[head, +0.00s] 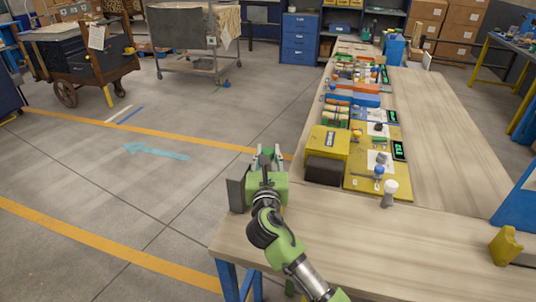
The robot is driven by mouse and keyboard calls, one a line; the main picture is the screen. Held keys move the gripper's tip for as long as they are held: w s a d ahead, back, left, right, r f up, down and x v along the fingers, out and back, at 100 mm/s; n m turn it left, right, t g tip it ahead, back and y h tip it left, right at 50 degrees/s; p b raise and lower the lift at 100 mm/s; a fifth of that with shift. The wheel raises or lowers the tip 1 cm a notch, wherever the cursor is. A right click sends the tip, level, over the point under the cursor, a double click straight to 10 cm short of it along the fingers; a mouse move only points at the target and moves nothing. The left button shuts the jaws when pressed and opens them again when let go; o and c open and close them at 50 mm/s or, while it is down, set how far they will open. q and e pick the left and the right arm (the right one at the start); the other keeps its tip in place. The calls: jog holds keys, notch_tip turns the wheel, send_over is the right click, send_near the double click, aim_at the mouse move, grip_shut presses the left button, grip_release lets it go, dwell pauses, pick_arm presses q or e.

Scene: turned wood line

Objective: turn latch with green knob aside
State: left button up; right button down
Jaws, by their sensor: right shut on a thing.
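My right gripper (267,157) is at the left edge of the wooden bench (440,160), left of the yellow box. Its fingers point away from me and are closed around a small dark green piece (267,152), which looks like the green knob. The latch under the knob is hidden by the gripper and my arm, so I cannot tell how it is turned. My left gripper is not in view.
A yellow box (328,141) and a dark block (325,170) stand right of the gripper. Beside them is a yellow board (362,182) with a blue knob (378,171). A white-topped peg (390,187) stands in front. The bench's right side is mostly bare.

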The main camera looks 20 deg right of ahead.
dwell(0.5)
jog(key=c, duration=1.7)
grip_release()
jog(key=v, duration=1.2)
jog(key=shift+a, duration=0.15)
jog(key=shift+c, duration=0.3)
